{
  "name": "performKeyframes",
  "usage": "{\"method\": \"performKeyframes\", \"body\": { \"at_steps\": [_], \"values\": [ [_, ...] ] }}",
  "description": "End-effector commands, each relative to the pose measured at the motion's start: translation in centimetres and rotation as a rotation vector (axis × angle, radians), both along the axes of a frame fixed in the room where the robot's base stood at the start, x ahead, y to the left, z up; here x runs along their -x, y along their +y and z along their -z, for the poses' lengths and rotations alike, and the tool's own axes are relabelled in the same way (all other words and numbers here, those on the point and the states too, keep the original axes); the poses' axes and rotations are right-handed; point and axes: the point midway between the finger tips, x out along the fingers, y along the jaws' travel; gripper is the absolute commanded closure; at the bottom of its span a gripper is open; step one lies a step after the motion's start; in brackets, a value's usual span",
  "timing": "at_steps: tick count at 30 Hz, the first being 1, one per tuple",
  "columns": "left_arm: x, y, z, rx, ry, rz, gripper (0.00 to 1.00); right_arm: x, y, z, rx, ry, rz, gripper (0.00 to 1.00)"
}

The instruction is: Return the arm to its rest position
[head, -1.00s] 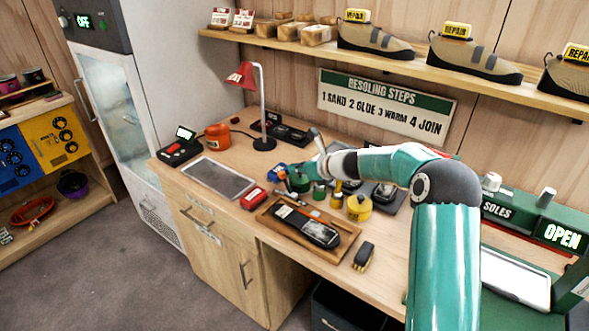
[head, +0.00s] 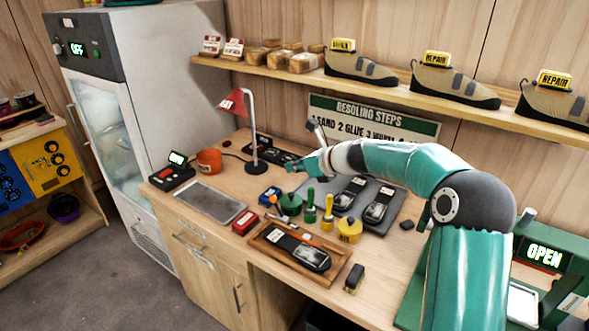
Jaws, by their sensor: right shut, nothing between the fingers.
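My right arm, teal and white, comes in from the lower right and bends at a dark grey joint. My right gripper (head: 296,166) is at the far end of the arm, above the back of the workbench (head: 262,180). It is shut and empty, pointing left near the red lamp. Its fingertips are small in the view. My left gripper is not in view.
A shelf (head: 400,90) with shoes runs above. A green box reading OPEN (head: 545,256) stands at right.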

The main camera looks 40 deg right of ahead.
Motion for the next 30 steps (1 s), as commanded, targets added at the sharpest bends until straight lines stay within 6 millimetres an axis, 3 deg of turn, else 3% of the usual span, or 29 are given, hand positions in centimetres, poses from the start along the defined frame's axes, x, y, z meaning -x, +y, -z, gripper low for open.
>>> {"method": "performKeyframes", "body": {
  "at_steps": [9,14,17,22,26,30],
  "values": [
    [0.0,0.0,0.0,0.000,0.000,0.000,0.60,-0.1,0.2,-0.1,0.000,-0.001,-0.005,1.00],
    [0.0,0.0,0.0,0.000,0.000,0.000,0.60,-1.3,3.0,1.6,-0.019,0.020,-0.054,1.00],
    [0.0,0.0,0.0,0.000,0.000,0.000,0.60,-1.7,6.5,5.1,-0.052,0.080,-0.113,1.00],
    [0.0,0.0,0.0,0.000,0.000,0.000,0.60,0.5,14.0,14.4,-0.059,0.259,-0.262,1.00],
    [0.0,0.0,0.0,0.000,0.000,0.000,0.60,4.6,19.4,22.0,0.039,0.390,-0.433,1.00],
    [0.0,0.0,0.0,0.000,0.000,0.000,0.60,11.1,24.3,29.2,0.214,0.485,-0.700,1.00]
  ]
}}
